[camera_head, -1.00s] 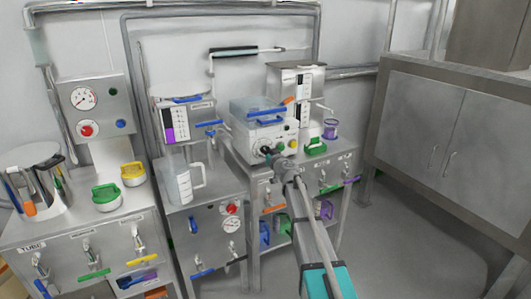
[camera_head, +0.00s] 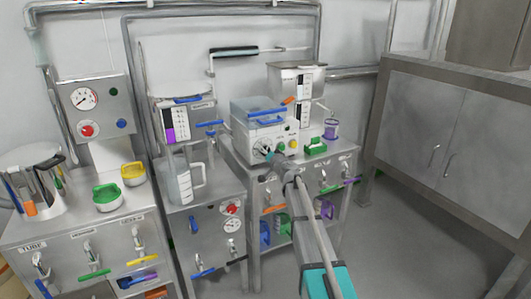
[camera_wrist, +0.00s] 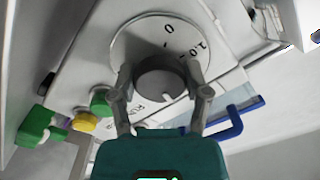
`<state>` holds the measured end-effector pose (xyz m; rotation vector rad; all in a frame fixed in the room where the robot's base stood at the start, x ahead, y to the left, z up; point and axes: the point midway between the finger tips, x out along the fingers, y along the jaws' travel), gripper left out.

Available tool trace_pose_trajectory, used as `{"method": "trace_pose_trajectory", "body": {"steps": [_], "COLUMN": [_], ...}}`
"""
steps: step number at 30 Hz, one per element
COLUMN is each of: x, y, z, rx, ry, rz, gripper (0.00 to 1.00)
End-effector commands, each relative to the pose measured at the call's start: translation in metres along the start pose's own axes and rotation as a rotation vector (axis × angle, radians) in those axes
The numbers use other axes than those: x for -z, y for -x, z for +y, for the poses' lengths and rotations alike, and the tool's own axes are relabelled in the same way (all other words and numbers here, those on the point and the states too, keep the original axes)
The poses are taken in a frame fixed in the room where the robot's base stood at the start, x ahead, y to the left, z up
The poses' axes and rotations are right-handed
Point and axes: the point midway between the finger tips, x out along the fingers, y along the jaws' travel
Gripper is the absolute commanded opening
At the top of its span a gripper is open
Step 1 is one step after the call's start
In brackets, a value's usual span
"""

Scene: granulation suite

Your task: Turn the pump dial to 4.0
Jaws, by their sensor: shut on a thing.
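The pump (camera_head: 265,132) is a white box with a clear-topped lid and blue handle, on the middle bench. Its dial shows in the wrist view as a grey round knob (camera_wrist: 160,78) on a pale scale plate (camera_wrist: 140,38) with the marks "0" and "1.0". A small light pointer mark shows at the knob's lower edge in that view; its exact reading cannot be told. My gripper (camera_wrist: 161,82) is shut on the knob, one finger on each side. In the head view my gripper (camera_head: 271,156) is at the pump's front, hiding most of the dial.
Green (camera_head: 293,145) and yellow buttons sit right of the dial on the pump face. A green-handled cup (camera_head: 316,147) stands right of the pump. The floor at right is clear.

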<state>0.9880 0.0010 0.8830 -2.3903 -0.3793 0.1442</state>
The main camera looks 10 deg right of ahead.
Motion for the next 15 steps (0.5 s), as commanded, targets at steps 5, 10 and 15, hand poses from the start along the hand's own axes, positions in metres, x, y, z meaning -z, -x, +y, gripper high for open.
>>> {"method": "trace_pose_trajectory", "body": {"steps": [5, 10, 15], "x": [0.0010, 0.0011, 0.0012], "y": [-0.0006, -0.0007, -0.0008], "z": [0.0004, 0.0000, -0.0004], "rx": [-0.002, -0.002, -0.002], "ry": [-0.167, -0.329, -0.490], "rz": [0.003, 0.003, 0.003], "gripper": [0.14, 0.14, 0.14]}}
